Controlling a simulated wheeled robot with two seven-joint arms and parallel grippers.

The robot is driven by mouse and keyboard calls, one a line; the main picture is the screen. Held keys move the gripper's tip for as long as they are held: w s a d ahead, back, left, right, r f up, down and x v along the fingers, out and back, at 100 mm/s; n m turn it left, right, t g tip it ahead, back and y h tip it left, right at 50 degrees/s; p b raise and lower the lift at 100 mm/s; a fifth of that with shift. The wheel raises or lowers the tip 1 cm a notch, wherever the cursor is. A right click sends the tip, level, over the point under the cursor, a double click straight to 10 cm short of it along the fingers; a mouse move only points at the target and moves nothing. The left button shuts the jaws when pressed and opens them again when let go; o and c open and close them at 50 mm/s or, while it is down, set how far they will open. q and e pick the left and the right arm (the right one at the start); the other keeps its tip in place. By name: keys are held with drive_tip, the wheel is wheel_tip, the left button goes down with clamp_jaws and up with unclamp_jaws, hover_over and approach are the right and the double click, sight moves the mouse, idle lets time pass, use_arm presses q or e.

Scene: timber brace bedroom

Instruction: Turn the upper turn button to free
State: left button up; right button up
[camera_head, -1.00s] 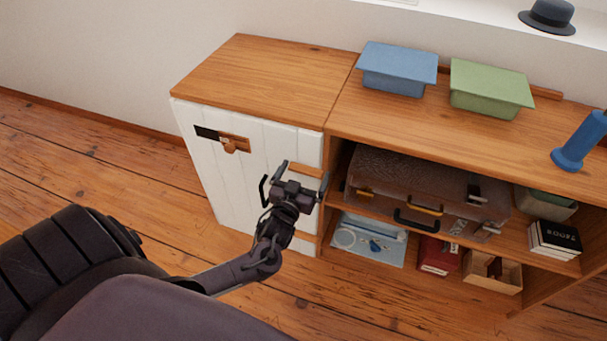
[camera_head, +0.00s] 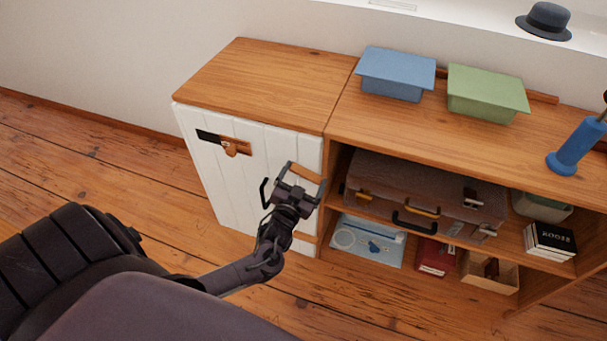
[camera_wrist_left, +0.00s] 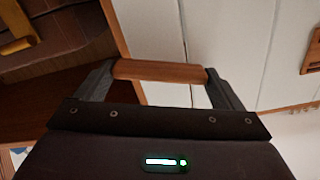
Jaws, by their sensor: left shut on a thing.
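The upper turn button (camera_head: 305,171) is a short wooden bar at the upper right edge of the white plank door (camera_head: 262,190). In the head view it slants down to the right. My left gripper (camera_head: 306,176) is shut on it, one finger at each end. In the left wrist view the bar (camera_wrist_left: 160,71) spans the gap between the fingers, with the white door behind it and the cabinet's wooden edge by its left end. Its pivot is not visible. My right gripper is not in view.
A second wooden piece (camera_head: 304,237) sits lower on the door edge, partly hidden. A dark and wooden latch (camera_head: 232,148) is at the door's upper left. Right of the door, open shelves hold a brown suitcase (camera_head: 385,180). Blue (camera_head: 394,83) and green (camera_head: 484,103) boxes stand on top.

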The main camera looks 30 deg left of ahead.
use_arm(q)
drive_tip(key=m+p, duration=0.1)
drive_tip(key=m, duration=0.2)
drive_tip(key=shift+r+m+p, duration=0.1)
drive_tip(key=shift+m+p, duration=0.3)
drive_tip(key=shift+m, duration=0.5)
drive_tip(key=m+p, duration=0.2)
drive_tip(key=m, duration=0.2)
drive_tip(key=shift+d, duration=0.1)
drive_tip(key=shift+f+m+p, duration=0.15)
drive_tip(key=shift+m+p, duration=0.3)
drive_tip(key=shift+m, duration=1)
drive_tip(key=shift+f+m+p, duration=0.1)
drive_tip(key=shift+m+p, duration=0.35)
drive_tip(key=shift+m, duration=1)
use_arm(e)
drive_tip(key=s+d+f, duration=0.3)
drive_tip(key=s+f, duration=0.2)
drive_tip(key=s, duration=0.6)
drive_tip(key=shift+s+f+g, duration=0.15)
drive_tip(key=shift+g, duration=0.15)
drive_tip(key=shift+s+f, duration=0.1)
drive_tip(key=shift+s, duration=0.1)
use_arm(q)
drive_tip(key=o, duration=0.6)
drive_tip(key=shift+o, duration=0.7)
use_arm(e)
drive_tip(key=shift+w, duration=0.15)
